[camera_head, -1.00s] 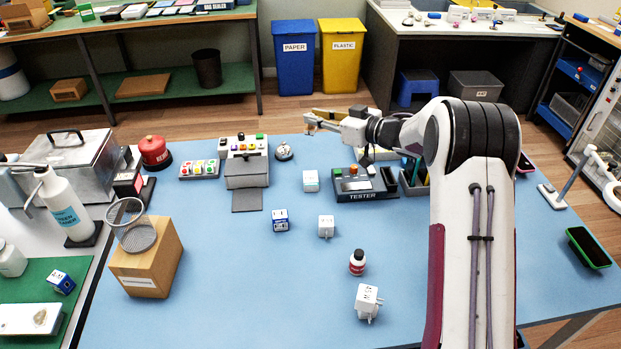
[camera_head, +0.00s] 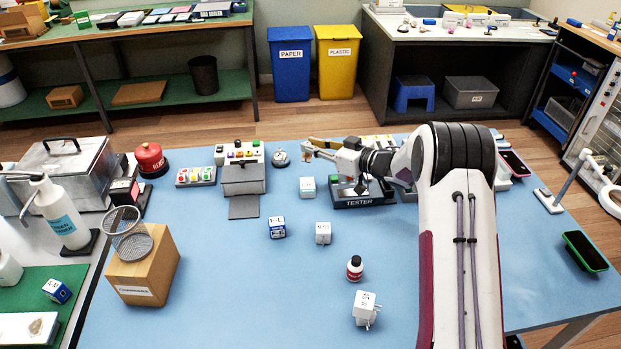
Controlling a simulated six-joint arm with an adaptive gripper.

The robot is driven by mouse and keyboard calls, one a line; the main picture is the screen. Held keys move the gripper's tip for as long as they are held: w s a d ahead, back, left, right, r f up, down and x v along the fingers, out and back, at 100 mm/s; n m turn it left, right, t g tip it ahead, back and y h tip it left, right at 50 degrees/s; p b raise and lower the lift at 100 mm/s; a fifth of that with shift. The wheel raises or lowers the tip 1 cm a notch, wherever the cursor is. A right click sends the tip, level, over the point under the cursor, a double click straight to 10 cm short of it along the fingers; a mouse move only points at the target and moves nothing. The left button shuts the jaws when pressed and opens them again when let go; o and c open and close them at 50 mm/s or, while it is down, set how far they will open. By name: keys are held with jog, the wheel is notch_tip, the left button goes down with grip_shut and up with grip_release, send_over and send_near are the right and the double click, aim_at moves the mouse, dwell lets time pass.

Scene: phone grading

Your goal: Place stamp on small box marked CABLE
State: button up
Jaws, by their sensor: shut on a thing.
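My gripper (camera_head: 309,151) reaches across the back of the blue table, left of the arm's elbow and above the tester. It is shut on a small brownish thing at its fingertips. That thing may be the stamp, but it is too small to tell. No box with a readable CABLE mark shows. Several small cube-shaped boxes stand on the table: a white one (camera_head: 307,187), a blue and white one (camera_head: 277,227) and another white one (camera_head: 323,233). Their lettering is too small to read.
The tester (camera_head: 360,202) lies below my gripper, partly covered by it. A white plug adapter (camera_head: 366,309) and a small bottle (camera_head: 354,268) stand nearer. The front middle of the table (camera_head: 260,310) is clear.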

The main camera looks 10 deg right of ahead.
jog(key=shift+f, duration=2.75)
jog(key=shift+f, duration=1.9)
jog(key=shift+f, duration=0.1)
jog(key=o, duration=0.9)
jog(key=shift+v, duration=0.8)
jog(key=v, duration=1)
jog(key=shift+r, duration=0.2)
